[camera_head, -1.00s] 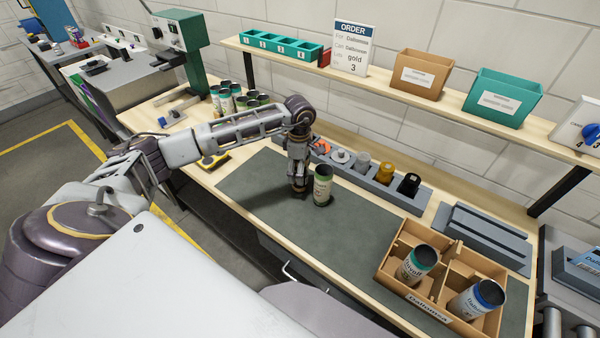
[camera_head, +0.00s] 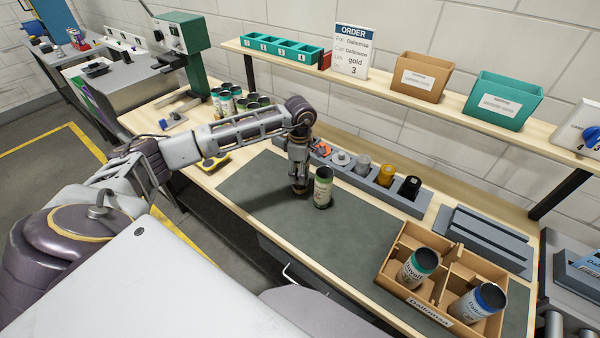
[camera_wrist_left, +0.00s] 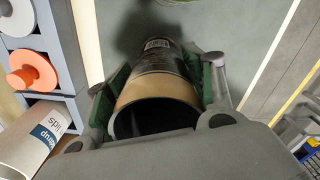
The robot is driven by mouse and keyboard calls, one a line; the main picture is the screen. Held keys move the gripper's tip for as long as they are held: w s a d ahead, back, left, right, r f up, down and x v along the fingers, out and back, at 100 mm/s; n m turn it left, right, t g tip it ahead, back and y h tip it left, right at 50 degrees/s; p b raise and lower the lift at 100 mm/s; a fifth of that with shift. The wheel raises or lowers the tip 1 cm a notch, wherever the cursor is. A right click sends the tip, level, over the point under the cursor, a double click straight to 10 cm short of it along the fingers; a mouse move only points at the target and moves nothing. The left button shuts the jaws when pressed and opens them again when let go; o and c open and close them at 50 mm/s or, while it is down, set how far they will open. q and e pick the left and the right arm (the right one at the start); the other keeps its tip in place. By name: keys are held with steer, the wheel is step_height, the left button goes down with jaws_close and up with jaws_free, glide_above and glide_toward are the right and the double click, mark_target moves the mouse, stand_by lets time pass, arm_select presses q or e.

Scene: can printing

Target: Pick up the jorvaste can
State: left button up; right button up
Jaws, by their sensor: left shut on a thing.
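My left gripper (camera_head: 300,187) points down at the grey-green mat, left of the middle of the bench. In the left wrist view it (camera_wrist_left: 160,85) is shut on a dark open-topped can (camera_wrist_left: 157,62) with a tan band. Green finger pads press on both sides of it. Its label is too small to read. My right gripper is not in view.
A divided cardboard box (camera_head: 390,272) at the front right holds two cans. A grey holder (camera_head: 398,201) with coloured items runs behind the mat (camera_head: 345,240). Several cans stand at the back left (camera_head: 228,102). A shelf (camera_head: 385,88) with bins and an order sign (camera_head: 352,50) rises behind.

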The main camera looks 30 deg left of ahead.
arm_select(q)
step_height(320, 180, up, 10)
steer(key=shift+f+b, duration=0.15)
steer(key=shift+b, duration=0.8)
stand_by(0.4)
